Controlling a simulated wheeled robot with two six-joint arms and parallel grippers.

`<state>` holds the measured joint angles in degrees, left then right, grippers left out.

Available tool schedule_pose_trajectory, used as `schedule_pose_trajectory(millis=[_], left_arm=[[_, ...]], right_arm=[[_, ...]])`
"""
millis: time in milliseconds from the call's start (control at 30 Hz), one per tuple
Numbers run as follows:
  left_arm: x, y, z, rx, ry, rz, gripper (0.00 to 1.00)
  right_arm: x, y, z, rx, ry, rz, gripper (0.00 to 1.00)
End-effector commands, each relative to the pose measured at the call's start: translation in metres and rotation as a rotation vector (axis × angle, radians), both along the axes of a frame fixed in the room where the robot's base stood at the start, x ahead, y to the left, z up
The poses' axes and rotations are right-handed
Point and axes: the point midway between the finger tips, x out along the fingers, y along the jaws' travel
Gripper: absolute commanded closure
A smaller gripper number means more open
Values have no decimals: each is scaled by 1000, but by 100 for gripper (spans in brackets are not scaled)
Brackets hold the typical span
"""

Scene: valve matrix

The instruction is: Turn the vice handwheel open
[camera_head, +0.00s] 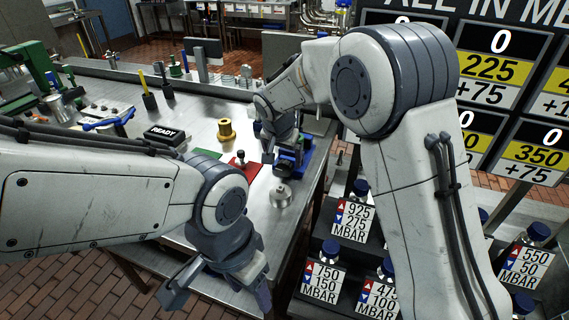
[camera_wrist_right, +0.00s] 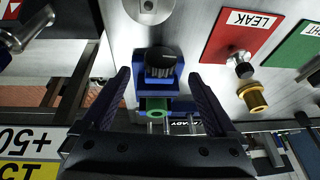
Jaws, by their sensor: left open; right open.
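The blue vice (camera_wrist_right: 153,83) stands on the metal bench with a black knurled handwheel (camera_wrist_right: 160,62) on it. A green ring-shaped part (camera_wrist_right: 152,106) sits at the vice, on the gripper's side of the handwheel in the right wrist view. My right gripper (camera_wrist_right: 158,76) is open, its two dark fingers on either side of the vice and handwheel with visible gaps. In the head view the vice (camera_head: 293,158) is partly covered by my right gripper (camera_head: 282,150). My left gripper (camera_head: 222,292) is open and empty, low in front of the bench edge.
A red LEAK plate (camera_wrist_right: 238,34) holds a black-topped valve, with a brass fitting (camera_wrist_right: 253,97) and a green plate (camera_wrist_right: 305,45) nearby. A silver round piece (camera_head: 281,196) lies by the bench edge. Labelled blue-capped bottles stand right of the bench.

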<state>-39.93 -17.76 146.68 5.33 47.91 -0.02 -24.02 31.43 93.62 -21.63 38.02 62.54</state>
Motion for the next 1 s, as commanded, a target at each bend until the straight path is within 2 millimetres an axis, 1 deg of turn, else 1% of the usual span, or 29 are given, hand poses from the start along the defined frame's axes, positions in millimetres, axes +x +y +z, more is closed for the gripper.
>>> schedule_pose_trajectory(millis=[33, 100, 300, 433, 667, 767, 800, 867, 900, 1000], left_arm=[[0, 0, 3, 0, 0, 0, 39], [0, 0, 5, 0, 0, 0, 39], [0, 0, 7, 0, 0, 0, 39], [0, 0, 8, 0, 0, 0, 39], [0, 0, 8, 0, 0, 0, 39], [0, 0, 8, 0, 0, 0, 39], [0, 0, 8, 0, 0, 0, 39], [0, 0, 8, 0, 0, 0, 39], [0, 0, 8, 0, 0, 0, 39], [0, 0, 8, 0, 0, 0, 39]], right_arm=[[4, -1, -9, -2, 3, -1, 6], [8, -2, -20, -1, 4, -2, 6], [17, -3, -41, -1, 2, -1, 6], [20, -4, -46, 1, -1, -1, 6], [20, -4, -46, 0, -1, -1, 6], [20, -4, -46, 0, -1, -1, 41], [20, -4, -46, 0, -1, -1, 56], [20, -4, -46, 0, -1, -1, 79], [20, -4, -46, 0, -1, -1, 92], [20, -4, -46, -2, 0, -1, 92]])
